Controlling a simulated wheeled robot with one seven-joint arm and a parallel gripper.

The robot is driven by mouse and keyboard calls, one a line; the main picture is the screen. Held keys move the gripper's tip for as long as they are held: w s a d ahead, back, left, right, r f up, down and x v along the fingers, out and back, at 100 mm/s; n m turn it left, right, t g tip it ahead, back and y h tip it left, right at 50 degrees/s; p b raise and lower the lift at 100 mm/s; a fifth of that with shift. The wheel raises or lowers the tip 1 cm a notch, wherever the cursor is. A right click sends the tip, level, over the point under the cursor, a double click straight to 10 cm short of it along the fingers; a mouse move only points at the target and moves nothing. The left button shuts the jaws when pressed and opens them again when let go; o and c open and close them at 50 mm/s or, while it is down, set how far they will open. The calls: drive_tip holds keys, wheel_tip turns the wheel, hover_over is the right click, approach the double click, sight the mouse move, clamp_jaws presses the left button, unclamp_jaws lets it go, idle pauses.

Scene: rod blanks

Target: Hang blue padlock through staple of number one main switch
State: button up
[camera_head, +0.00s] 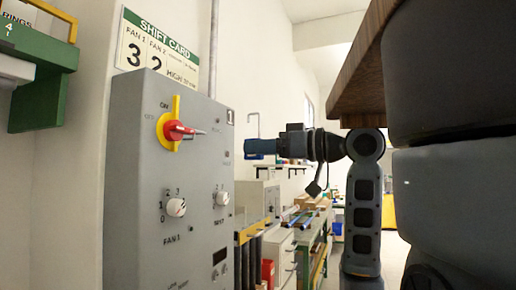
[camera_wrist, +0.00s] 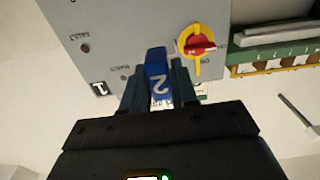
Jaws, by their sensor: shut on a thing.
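The blue padlock (camera_head: 261,149) is held in my gripper (camera_head: 284,146), right of the grey switch panel and apart from it in the head view. Its thin grey shackle points up. In the wrist view the padlock (camera_wrist: 157,72) is between both fingers of my gripper (camera_wrist: 156,66) and shows a white 2. The main switch (camera_head: 170,131) has a red handle on a yellow plate, high on the panel marked 1. A small grey metal piece (camera_head: 200,132) sticks out at the handle; it may be the staple. The switch also shows in the wrist view (camera_wrist: 199,42), right of the padlock.
The grey panel (camera_head: 150,220) carries white fan knobs (camera_head: 176,207) below the switch. A shift card (camera_head: 157,50) hangs on the wall behind. A green shelf (camera_head: 40,85) is at upper left, a brown overhang (camera_head: 365,60) at upper right. Open air separates padlock and panel.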

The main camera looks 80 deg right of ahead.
sight(245, 158)
drive_tip(key=shift+p+x, duration=0.45)
drive_tip(key=shift+x, duration=6.55)
drive_tip(key=shift+s+d+f+b, duration=0.1)
drive_tip(key=shift+f+b, duration=0.55)
drive_tip(key=shift+f, duration=0.35)
drive_tip(key=o, duration=1.1)
drive_tip(key=shift+s, duration=0.1)
drive_tip(key=v, duration=0.7)
drive_tip(key=shift+s+b, duration=0.25)
drive_tip(key=shift+b, duration=0.1)
